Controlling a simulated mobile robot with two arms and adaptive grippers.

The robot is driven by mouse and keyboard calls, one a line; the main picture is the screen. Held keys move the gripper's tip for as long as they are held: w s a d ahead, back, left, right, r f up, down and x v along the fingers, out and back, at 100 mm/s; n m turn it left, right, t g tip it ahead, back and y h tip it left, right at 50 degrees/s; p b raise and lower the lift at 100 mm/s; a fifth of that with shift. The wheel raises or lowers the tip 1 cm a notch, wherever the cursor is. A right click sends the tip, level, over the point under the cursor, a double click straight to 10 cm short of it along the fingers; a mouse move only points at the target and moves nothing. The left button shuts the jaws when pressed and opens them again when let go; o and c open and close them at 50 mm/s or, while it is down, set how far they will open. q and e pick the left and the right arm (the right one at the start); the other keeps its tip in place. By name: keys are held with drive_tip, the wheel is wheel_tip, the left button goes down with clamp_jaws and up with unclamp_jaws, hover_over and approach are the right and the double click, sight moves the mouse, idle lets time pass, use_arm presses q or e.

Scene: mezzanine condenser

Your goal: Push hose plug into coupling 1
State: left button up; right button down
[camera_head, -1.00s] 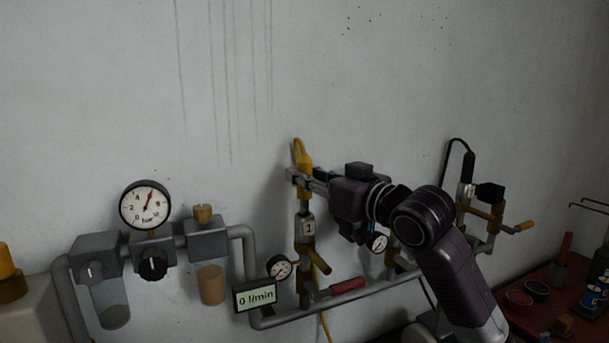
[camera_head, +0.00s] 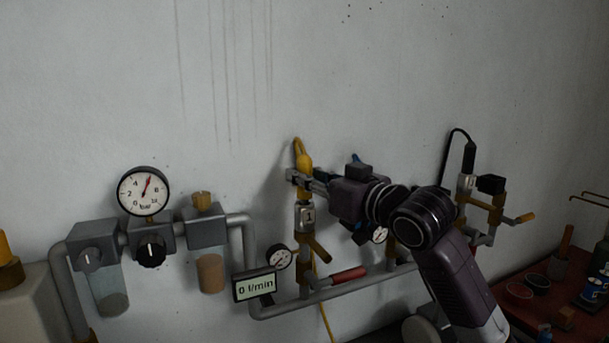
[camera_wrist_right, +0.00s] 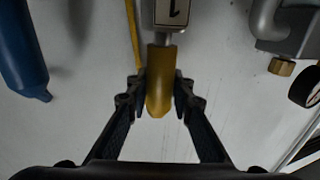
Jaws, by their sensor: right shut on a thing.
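The yellow hose plug (camera_head: 304,161) is upright, with its yellow hose looping from its top. My right gripper (camera_head: 303,178) is shut on it, above coupling 1 (camera_head: 306,218). Coupling 1 is a metal sleeve with a "1" label on a brass valve. In the right wrist view my right gripper (camera_wrist_right: 160,92) has a finger on each side of the plug (camera_wrist_right: 160,82). A short metal stem shows between the plug and coupling 1 (camera_wrist_right: 171,14). I cannot tell how deep the stem sits. My left gripper is out of view.
A flow display (camera_head: 255,286) and a small gauge (camera_head: 279,257) are left of coupling 1. A red-handled valve (camera_head: 348,275) is below right. A black plug (camera_head: 469,155) stands on another coupling at right. A blue thing (camera_wrist_right: 22,50) hangs at left in the wrist view.

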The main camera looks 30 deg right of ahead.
drive_tip(key=shift+f, duration=0.5)
drive_tip(key=c, duration=1.6)
unclamp_jaws()
drive_tip(key=v, duration=1.2)
